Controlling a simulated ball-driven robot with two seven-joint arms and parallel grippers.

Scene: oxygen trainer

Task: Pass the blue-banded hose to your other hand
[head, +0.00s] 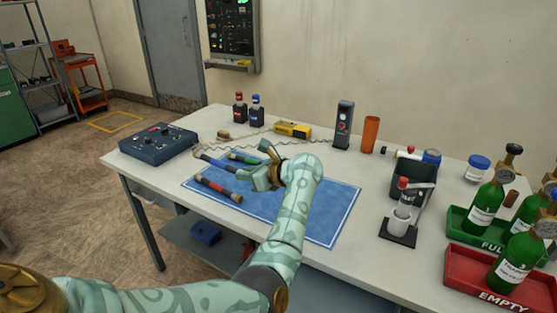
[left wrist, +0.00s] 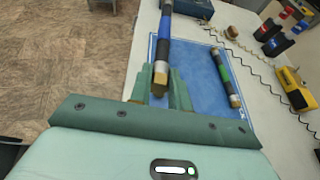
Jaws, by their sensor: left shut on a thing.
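The blue-banded hose (head: 219,165) is a dark tube with a blue band, seen over the left part of the blue mat (head: 318,222). My left gripper (head: 262,175) is shut on it near its brass-coloured end. In the left wrist view the blue-banded hose (left wrist: 164,40) runs away from between the fingers of my left gripper (left wrist: 160,92). It looks larger than the green-banded hose, so it seems raised, but its height is hard to tell. My right gripper is not in view.
A red-banded hose (head: 217,191) and a green-banded hose (head: 243,158) lie on the mat. A blue control box (head: 157,143) stands left, a yellow device (head: 292,130) behind. A black holder (head: 412,182) and green cylinders (head: 487,205) stand right. The mat's right part is clear.

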